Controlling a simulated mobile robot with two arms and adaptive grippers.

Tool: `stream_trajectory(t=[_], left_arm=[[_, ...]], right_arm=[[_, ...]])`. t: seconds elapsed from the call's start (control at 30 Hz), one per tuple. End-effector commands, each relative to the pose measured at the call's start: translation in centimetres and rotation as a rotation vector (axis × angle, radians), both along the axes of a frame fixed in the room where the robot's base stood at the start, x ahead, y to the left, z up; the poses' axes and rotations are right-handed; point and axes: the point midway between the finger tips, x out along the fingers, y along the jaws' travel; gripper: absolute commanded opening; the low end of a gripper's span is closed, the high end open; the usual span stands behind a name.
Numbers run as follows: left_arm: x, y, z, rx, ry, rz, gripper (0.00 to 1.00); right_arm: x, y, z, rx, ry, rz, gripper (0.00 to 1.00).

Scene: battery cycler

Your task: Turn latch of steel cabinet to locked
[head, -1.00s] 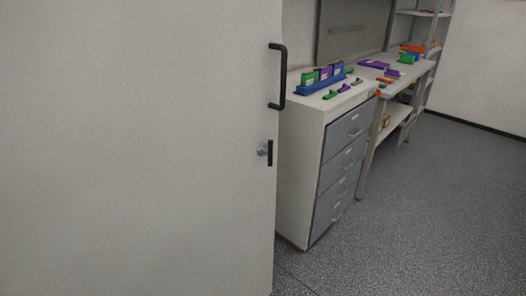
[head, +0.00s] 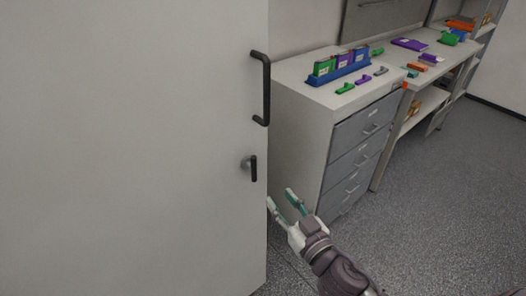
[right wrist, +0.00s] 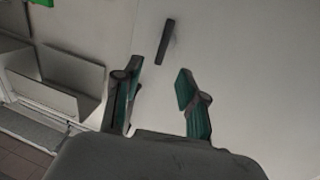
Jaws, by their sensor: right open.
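The steel cabinet's pale door (head: 120,150) fills the left of the head view. Its latch (head: 253,168) is a short black lever on a round metal hub near the door's right edge, hanging about upright below a black bar handle (head: 265,88). My right gripper (head: 281,198) is open and empty, below and slightly right of the latch, apart from it. In the right wrist view the latch (right wrist: 165,42) shows as a dark bar ahead of and between the open fingers (right wrist: 156,85), against the door. My left gripper is out of view.
A drawer unit (head: 298,130) stands right of the cabinet, with a blue rack (head: 338,70) and small coloured parts on top. A workbench (head: 425,60) and shelves continue beyond it. The floor (head: 440,200) at right is clear.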

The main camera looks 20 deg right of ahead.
Motion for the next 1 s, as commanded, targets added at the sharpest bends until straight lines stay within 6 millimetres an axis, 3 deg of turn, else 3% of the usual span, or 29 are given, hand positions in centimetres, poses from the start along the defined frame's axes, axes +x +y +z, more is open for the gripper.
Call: stream_trajectory(t=[0.07, 0.23, 0.7, 1.0], left_arm=[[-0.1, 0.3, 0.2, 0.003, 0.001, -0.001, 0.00], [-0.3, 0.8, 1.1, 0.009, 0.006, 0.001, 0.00], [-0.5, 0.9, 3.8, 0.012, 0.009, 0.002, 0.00], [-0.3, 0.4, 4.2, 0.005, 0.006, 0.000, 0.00]], right_arm=[[0.1, 0.2, 1.0, 0.009, -0.016, 0.005, 0.41], [2.1, 0.5, 1.3, 0.009, -0.019, 0.004, 0.41], [11.4, 1.9, 1.2, 0.008, -0.017, 0.003, 0.41], [13.5, 2.2, 0.9, 0.008, -0.015, 0.003, 0.41]])
